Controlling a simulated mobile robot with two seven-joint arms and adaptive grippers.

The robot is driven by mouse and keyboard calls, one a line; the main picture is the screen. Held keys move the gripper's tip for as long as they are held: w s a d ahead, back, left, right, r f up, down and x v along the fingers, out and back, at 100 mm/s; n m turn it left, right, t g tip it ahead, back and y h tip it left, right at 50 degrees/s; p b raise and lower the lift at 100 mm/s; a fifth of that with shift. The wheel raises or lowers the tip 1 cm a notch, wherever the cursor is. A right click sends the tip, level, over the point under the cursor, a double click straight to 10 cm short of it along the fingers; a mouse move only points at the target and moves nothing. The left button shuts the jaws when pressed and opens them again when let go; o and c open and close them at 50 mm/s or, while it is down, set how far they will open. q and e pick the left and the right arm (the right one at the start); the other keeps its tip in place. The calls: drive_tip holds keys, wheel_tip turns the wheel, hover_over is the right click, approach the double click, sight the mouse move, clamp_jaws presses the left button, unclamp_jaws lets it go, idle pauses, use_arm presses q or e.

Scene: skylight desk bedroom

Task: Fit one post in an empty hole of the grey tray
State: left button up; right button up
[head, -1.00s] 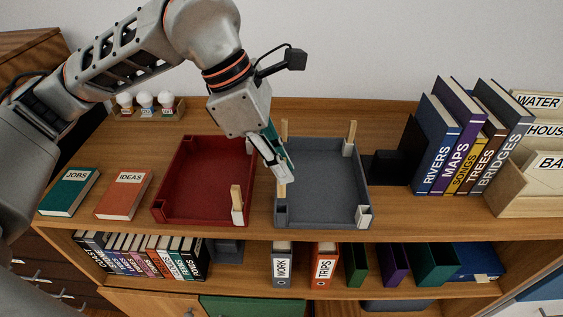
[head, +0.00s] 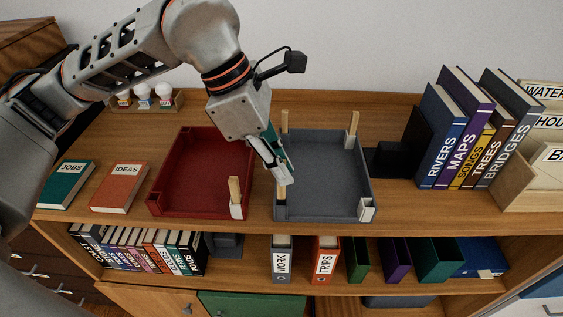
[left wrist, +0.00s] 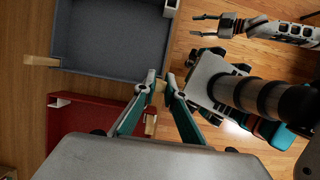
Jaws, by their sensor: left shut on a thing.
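The grey tray (head: 325,172) stands on the desk top. Light wooden posts stand upright in its back left (head: 285,121) and back right (head: 353,124) corners. Its front right corner block (head: 367,209) is white with no post in it. My left gripper (head: 281,180) is shut on a wooden post (head: 282,193) at the tray's front left corner. The post's lower end is at the dark corner block (head: 280,211); I cannot tell how deep it sits. In the left wrist view the held post (left wrist: 158,94) shows between the fingertips. My right gripper (left wrist: 195,25) is open and empty, away from the tray.
A red tray (head: 195,200) stands close on the left, with a post (head: 235,190) in its front right corner. Two books (head: 120,187) lie further left. Upright books (head: 440,135) and a dark bookend stand right of the grey tray. Bulbs on a rack (head: 145,97) stand behind.

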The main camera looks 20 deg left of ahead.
sight(281, 196)
use_arm(q)
drive_tip(key=shift+f+b, duration=1)
drive_tip(key=shift+f, duration=0.65)
drive_tip(key=o, duration=0.8)
drive_tip(key=shift+o, duration=0.2)
drive_tip(key=v, duration=1.2)
drive_tip(key=shift+s, duration=0.1)
